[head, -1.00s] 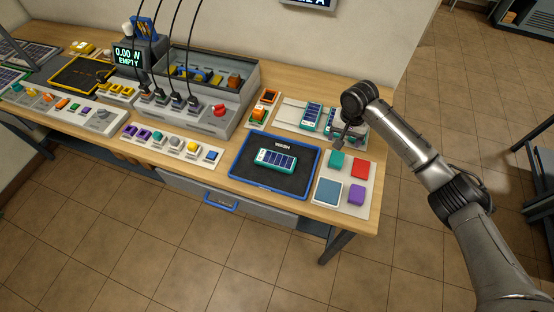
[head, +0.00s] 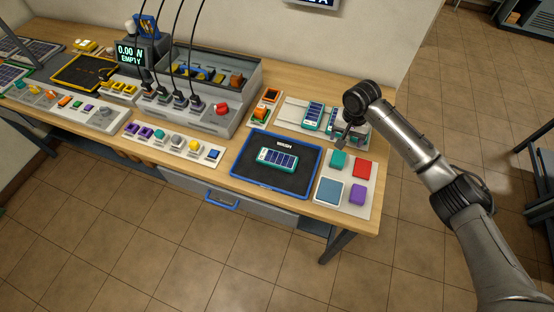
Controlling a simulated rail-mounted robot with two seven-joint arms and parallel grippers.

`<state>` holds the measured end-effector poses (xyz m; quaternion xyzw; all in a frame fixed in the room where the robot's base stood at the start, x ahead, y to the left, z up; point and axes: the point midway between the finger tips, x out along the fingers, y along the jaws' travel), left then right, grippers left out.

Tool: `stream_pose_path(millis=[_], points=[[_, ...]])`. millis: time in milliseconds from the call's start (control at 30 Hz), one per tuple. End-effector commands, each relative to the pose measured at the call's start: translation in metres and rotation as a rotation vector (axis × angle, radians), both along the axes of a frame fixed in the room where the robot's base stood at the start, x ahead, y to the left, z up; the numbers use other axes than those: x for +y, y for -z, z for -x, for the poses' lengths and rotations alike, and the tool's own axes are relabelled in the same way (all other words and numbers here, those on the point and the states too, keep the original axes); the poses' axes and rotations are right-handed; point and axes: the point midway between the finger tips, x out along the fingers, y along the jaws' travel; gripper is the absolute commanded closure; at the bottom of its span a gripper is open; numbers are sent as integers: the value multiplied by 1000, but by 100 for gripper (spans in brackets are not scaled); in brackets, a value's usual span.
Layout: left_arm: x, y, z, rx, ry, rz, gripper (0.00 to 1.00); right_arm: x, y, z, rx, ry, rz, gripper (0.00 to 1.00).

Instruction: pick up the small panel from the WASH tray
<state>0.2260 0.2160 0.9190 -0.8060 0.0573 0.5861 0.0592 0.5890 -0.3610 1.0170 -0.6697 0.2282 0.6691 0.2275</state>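The WASH tray (head: 243,183) is black with a blue rim and sits near the right end of the bench. The small panel (head: 277,159), dark blue cells in a teal and white frame, lies flat inside it. My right gripper (head: 341,141) is up and to the right of the tray, clear of the panel, above the right-hand end of the bench. Its fingers are small and dark, and I cannot tell whether they are open or shut. My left gripper is not in view.
A pad with coloured blocks (head: 364,169) lies right of the tray. More small panels (head: 312,115) stand on a white rack behind it. A row of coloured buttons (head: 175,142) is to the left. A grey bin with a red knob (head: 221,109) and hanging cables stands behind.

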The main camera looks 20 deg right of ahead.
Motion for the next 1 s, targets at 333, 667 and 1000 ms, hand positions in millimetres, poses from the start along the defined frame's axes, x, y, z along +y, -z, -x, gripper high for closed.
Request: stream_pose_path(millis=[333,667,1000], points=[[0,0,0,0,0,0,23,0,0,0,0,0,0,24],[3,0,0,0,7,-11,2,0,0,0,0,0,0,24],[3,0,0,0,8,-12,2,-1,-2,-4,-29,-177,24,24]])
